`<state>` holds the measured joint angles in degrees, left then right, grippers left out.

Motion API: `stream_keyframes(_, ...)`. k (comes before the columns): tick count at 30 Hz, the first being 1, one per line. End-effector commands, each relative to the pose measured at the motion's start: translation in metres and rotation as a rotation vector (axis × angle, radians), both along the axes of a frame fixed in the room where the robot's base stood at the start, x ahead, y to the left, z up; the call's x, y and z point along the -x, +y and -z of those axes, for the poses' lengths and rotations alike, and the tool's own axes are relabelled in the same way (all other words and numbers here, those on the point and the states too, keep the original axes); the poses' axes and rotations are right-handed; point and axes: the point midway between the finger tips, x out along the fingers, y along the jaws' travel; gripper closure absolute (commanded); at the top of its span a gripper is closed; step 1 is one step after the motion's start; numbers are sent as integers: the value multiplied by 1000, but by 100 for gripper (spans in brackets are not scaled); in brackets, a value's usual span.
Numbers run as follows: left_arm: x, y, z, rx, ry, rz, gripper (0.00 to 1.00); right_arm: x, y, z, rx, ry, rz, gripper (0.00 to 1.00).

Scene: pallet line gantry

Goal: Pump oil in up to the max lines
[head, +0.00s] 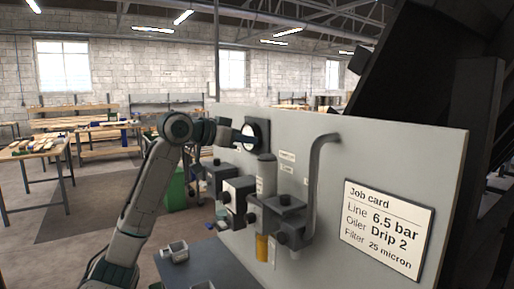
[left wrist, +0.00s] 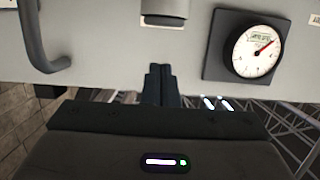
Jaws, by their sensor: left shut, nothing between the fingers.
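My left gripper (head: 246,141) is shut and empty, raised in front of the upper left of the grey panel (head: 355,150). In the left wrist view its dark fingers (left wrist: 161,84) are together. A round gauge (head: 262,130) on a dark square plate is just beyond the fingertips; the wrist view shows the gauge (left wrist: 252,50) with a red needle. Below are dark air-line units (head: 238,192) and a grey upright cylinder (head: 266,172). An amber bowl (head: 262,247) hangs beneath them; its level and max lines are too small to read. My right gripper is out of view.
A bent grey pipe (head: 318,185) stands out from the panel. A job card (head: 388,228) reads 6.5 bar, Drip 2, 25 micron. A dark bench top (head: 205,268) below bears a small pale metal part (head: 175,251). Workbenches (head: 35,150) stand far left.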

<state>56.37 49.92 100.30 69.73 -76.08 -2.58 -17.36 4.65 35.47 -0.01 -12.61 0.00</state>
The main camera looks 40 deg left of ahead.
Motion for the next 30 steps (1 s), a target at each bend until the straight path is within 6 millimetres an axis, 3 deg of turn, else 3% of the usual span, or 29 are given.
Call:
stream_keyframes(1,10,5,2,-5,-3,-5,100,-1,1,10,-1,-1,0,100)
stream_keyframes(6,35,15,-6,-3,-2,-3,100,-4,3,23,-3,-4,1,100)
stream_keyframes(12,51,21,-13,-1,-1,-2,100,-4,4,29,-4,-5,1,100)
stream_keyframes(30,54,22,-15,0,0,0,100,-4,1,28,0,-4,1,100)
